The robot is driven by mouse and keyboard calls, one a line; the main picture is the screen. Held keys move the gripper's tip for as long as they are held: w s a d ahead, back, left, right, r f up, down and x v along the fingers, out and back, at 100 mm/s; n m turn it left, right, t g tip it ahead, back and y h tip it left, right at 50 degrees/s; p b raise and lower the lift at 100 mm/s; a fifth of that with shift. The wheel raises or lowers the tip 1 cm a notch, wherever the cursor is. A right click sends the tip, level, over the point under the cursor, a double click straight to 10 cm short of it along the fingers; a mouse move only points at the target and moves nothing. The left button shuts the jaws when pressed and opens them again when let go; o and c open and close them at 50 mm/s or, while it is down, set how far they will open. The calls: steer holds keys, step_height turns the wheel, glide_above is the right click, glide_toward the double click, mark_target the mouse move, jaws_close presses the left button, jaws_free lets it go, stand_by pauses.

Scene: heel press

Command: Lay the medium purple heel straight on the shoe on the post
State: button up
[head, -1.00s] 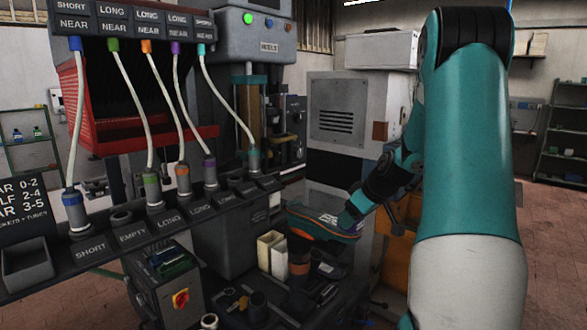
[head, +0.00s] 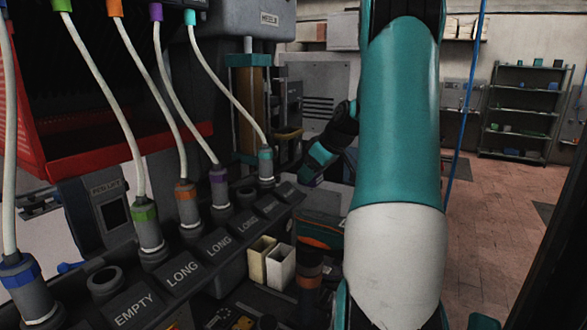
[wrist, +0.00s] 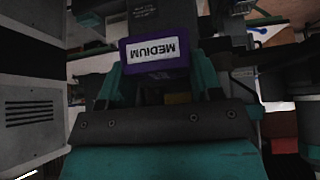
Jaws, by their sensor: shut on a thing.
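The medium purple heel (wrist: 155,67) is in the wrist view, a purple block with a white label reading MEDIUM upside down. My gripper (wrist: 157,78) has its teal fingers on both sides of it and is shut on it. The shoe (head: 320,231), with an orange and teal edge, sits sole up on the dark post (head: 310,275). My arm hides its right part.
A rack (head: 205,240) with several hose plugs and labelled sockets runs along the left. Two cream bins (head: 281,265) stand left of the post. The heel press (head: 250,105) is behind. Open brick floor (head: 500,220) lies to the right.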

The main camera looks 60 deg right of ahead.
steer(key=shift+s+d+f, duration=0.1)
steer(key=shift+s+d, duration=0.05)
steer(key=shift+d, duration=0.1)
steer(key=shift+w+a+f+b, duration=0.15)
steer(key=shift+a+f+b, duration=0.05)
steer(key=shift+f+b, duration=0.35)
steer(key=shift+w+a+f+b, duration=0.2)
steer(key=shift+f+b, duration=0.2)
steer(key=shift+f, duration=0.2)
steer(key=shift+s+f+b, duration=0.1)
steer(key=shift+f+b, duration=2.45)
steer(key=shift+f, duration=0.7)
steer(key=shift+f+b, duration=0.4)
steer(key=o, duration=1)
steer(key=shift+o, duration=0.2)
steer(key=b+v, duration=0.1)
steer(key=v, duration=1.6)
steer(key=shift+r, duration=0.2)
steer(key=shift+s+d, duration=0.1)
steer(key=shift+s, duration=0.05)
